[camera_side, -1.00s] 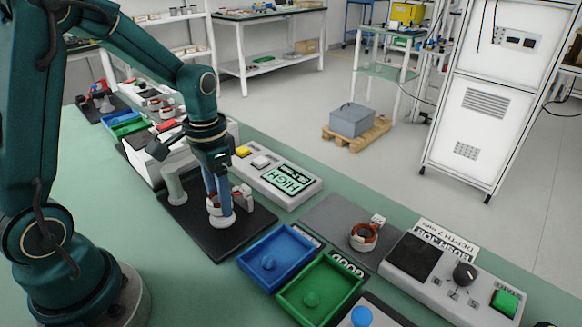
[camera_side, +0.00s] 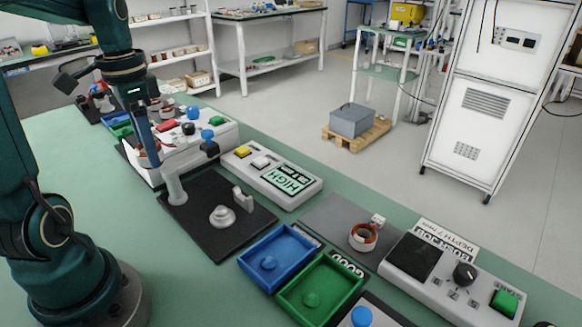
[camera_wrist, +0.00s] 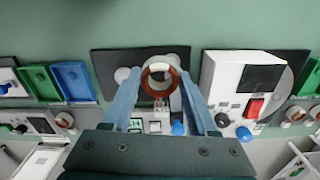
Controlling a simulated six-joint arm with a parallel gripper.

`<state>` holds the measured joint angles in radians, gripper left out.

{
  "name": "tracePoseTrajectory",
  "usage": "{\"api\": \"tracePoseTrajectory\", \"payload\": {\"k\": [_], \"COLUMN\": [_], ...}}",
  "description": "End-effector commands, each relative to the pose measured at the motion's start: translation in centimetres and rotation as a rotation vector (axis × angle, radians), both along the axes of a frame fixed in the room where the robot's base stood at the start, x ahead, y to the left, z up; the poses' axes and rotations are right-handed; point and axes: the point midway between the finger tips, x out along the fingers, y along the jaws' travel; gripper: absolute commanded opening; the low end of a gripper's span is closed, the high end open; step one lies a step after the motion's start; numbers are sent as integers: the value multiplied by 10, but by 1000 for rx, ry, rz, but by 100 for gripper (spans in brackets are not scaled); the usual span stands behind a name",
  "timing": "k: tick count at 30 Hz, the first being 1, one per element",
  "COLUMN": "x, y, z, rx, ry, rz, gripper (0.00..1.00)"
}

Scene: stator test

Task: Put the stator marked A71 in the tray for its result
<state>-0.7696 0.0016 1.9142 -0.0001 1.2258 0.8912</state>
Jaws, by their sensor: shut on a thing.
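My gripper (camera_side: 150,155) is shut on a stator, a white ring with copper-red windings (camera_wrist: 147,80), held up in the air. In the side view the stator is partly hidden behind the fingers. No A71 mark can be read on it. The black test plate (camera_side: 200,238) with its round grey post (camera_side: 222,216) is empty and lies to the right of my gripper. A tester beside it has a display (camera_side: 288,180) reading HIGH. A blue tray (camera_side: 253,277) and a green tray labelled GOOD (camera_side: 290,300) lie at the front, with no stator visible in either.
A white box with coloured knobs (camera_side: 160,178) stands right by my gripper. Another stator (camera_side: 363,237) sits on a grey mat, near a control box with a green button (camera_side: 505,302). More small trays and stators (camera_side: 165,109) are at the far end of the bench.

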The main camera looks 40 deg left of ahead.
Motion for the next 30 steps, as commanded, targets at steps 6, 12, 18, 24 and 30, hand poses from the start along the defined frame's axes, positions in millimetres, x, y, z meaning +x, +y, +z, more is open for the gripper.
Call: {"api": "tracePoseTrajectory", "payload": {"k": [6, 12, 18, 24, 30], "x": [2, 30, 62, 82, 81], "y": [7, -9, -55, -117, -179], "z": [3, -3, -14, -27, -40], "rx": [0, -1, -1, 0, 0], "ry": [0, 2, 2, 2, 1], "rz": [166, 326, 362, 317, 190], "gripper": [0, 0, 0, 0, 0]}}
